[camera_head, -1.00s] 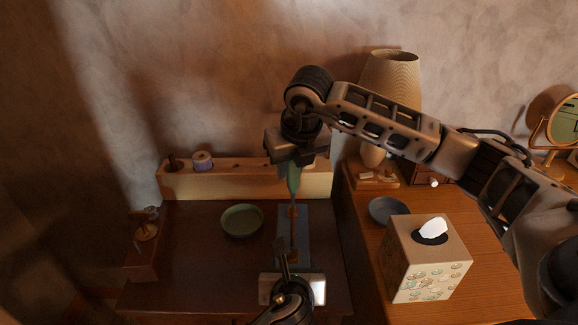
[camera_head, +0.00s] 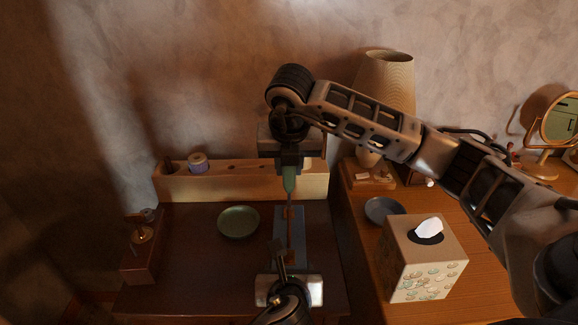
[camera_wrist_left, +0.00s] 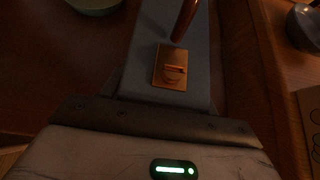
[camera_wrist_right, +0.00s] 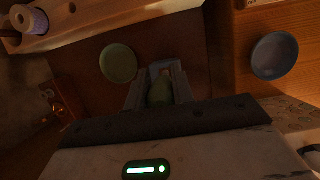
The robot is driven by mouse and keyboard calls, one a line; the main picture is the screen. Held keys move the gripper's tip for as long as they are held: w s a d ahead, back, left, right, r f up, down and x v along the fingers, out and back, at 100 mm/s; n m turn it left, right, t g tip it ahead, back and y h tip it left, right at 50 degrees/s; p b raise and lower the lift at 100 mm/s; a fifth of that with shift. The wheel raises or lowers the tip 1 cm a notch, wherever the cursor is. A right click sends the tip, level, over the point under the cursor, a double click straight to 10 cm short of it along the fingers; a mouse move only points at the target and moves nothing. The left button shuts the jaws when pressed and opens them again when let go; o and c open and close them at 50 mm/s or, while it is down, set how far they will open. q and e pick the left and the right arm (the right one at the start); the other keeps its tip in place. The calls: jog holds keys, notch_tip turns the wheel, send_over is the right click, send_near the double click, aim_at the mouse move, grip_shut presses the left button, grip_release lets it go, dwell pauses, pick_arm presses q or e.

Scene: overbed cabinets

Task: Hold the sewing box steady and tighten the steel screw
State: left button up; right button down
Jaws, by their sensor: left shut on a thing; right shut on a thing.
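The sewing box (camera_head: 279,225) is a long blue-grey case on the dark cabinet top, with brass-coloured fittings. The left wrist view shows a brass latch plate (camera_wrist_left: 172,68) on the box (camera_wrist_left: 145,42). My left gripper (camera_head: 284,262) is shut on the box's near end. My right gripper (camera_head: 289,165) is above the box, shut on the green handle of a screwdriver (camera_head: 289,180), also seen in the right wrist view (camera_wrist_right: 160,92). The driver stands roughly upright, its reddish shaft (camera_wrist_left: 184,20) running down to the box. The steel screw cannot be made out.
A green dish (camera_head: 238,221) lies left of the box. A wooden rack (camera_head: 225,183) with a thread spool (camera_head: 198,162) stands behind. On the right-hand wooden top are a tissue box (camera_head: 425,262), a grey dish (camera_head: 383,209) and a lamp (camera_head: 388,85).

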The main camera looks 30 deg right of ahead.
jog(key=shift+r, duration=0.5)
jog(key=shift+r, duration=0.1)
jog(key=shift+r, duration=2.4)
jog(key=c, duration=2.1)
grip_release()
grip_shut()
pick_arm(q)
jog(key=o, duration=1.1)
